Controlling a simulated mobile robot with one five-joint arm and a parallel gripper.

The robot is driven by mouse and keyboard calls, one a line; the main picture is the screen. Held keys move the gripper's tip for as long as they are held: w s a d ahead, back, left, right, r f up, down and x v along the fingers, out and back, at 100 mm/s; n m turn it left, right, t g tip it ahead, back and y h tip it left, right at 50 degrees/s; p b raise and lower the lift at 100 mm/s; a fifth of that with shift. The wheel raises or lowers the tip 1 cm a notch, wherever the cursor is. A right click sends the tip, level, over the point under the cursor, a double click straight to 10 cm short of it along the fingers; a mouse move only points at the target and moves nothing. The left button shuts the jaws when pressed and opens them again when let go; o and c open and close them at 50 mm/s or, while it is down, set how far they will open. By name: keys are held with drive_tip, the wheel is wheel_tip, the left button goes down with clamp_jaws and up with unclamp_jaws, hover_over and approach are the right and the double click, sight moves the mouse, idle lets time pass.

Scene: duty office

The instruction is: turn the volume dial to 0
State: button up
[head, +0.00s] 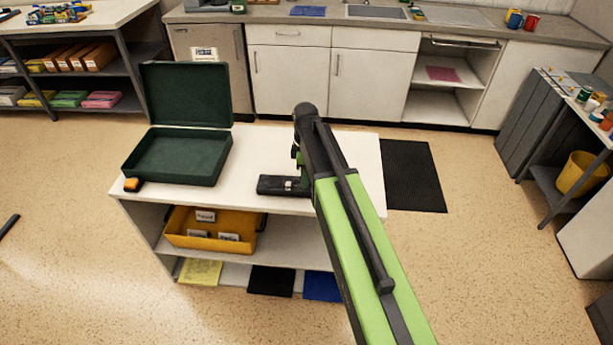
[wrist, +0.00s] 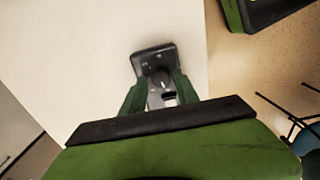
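A small black device (head: 270,185) lies on the white top of a low shelf unit, near its front edge. In the wrist view the device (wrist: 152,53) has a round dial (wrist: 162,79) with a pale pointer mark, and a light patch below it. My gripper (wrist: 159,82) is over the device with its two green fingers apart, one on each side of the dial. I see no clear contact with the dial. In the head view my gripper (head: 301,168) is partly hidden by my arm. The dial's scale is too small to read.
An open green case (head: 178,157) stands left of the device on the white top (head: 255,150), with a small orange item (head: 133,184) at its corner. A yellow bin (head: 190,239) sits on the shelf below. A black mat (head: 414,177) lies on the floor to the right.

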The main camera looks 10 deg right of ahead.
wheel_tip(320, 180, up, 16)
drive_tip(key=p, duration=1.5)
drive_tip(key=shift+r+p, duration=0.25)
drive_tip(key=shift+p, duration=0.05)
drive_tip(key=s+f+m+b, duration=0.1)
drive_tip(key=s+m, duration=1.3)
drive_tip(key=shift+s+d, duration=0.2)
drive_tip(key=shift+s, duration=0.15)
